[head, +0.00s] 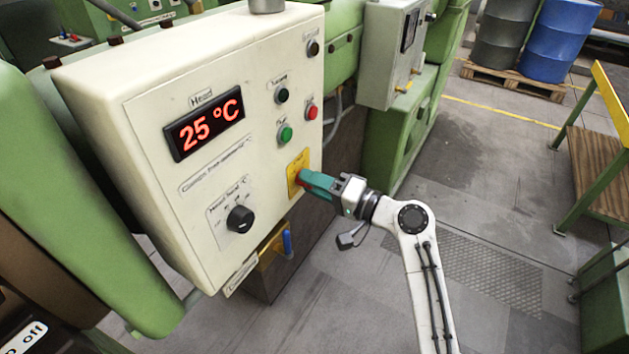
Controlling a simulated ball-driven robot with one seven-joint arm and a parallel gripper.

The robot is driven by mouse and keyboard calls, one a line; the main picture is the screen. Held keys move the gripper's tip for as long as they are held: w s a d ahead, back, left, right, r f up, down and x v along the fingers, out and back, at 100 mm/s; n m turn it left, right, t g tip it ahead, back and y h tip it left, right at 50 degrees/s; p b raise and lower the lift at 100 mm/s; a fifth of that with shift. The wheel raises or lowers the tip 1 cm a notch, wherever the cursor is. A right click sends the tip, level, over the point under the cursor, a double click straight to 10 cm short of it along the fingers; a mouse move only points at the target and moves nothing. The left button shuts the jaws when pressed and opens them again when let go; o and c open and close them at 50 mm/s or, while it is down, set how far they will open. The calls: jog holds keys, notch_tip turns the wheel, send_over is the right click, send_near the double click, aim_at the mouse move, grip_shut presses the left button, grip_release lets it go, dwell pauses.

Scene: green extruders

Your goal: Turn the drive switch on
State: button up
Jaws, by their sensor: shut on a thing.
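The box also carries a red display (209,131) reading 25 °C, a black heat dial (240,218), a green button (285,134) and a red button (312,112). A blue-handled lever (287,243) hangs below. Open floor lies to the right.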

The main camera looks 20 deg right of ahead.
dwell(0.3)
jog(key=o, duration=1)
jog(key=shift+o, duration=0.2)
jog(key=b+v, duration=0.2)
jog(key=v, duration=0.8)
jog(key=shift+s+d+b, duration=0.25)
jog(key=shift+s+b, duration=0.05)
